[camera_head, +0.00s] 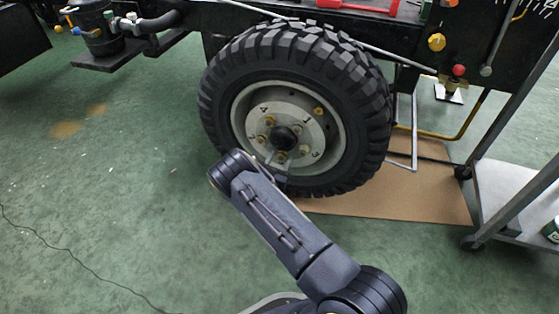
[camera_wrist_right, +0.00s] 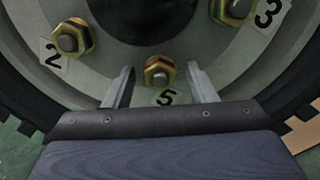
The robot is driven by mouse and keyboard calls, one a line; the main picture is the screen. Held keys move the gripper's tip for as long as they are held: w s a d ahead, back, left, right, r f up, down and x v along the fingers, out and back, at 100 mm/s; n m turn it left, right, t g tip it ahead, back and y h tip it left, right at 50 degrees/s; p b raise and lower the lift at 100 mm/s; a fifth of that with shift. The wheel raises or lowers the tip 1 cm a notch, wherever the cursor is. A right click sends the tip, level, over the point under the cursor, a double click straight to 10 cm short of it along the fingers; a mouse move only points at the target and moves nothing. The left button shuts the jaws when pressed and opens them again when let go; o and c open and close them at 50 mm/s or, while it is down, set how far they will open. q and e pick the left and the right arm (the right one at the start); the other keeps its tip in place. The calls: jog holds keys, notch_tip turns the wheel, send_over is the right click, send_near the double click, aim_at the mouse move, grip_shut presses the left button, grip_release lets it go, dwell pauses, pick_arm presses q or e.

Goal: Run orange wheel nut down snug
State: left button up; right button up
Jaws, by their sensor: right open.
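The wheel (camera_head: 285,125) stands upright with a grey hub plate that carries several brass-coloured nuts around a dark centre cap. The orange-brown nut (camera_wrist_right: 159,72) by label 5 sits on its stud in the right wrist view, low on the hub; it also shows in the head view (camera_head: 281,156). My right gripper (camera_wrist_right: 161,88) is open, its two fingers on either side of this nut, with a gap visible on both sides. The gripper shows small in the head view (camera_head: 272,163), below the hub centre. How far the nut is threaded cannot be told. My left gripper is out of view.
Nut 2 (camera_wrist_right: 72,38) and nut 3 (camera_wrist_right: 235,10) flank the gripper, with the dark centre cap (camera_wrist_right: 143,12) above. A brown board (camera_head: 420,195) lies under the wheel. A metal cart (camera_head: 520,190) stands at the right. The green floor at left is mostly clear.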

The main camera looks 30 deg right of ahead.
jog(key=p+v, duration=0.2)
jog(key=v, duration=0.5)
jog(key=shift+s+a+p, duration=0.25)
jog(key=shift+s+p, duration=0.05)
jog(key=shift+p, duration=0.1)
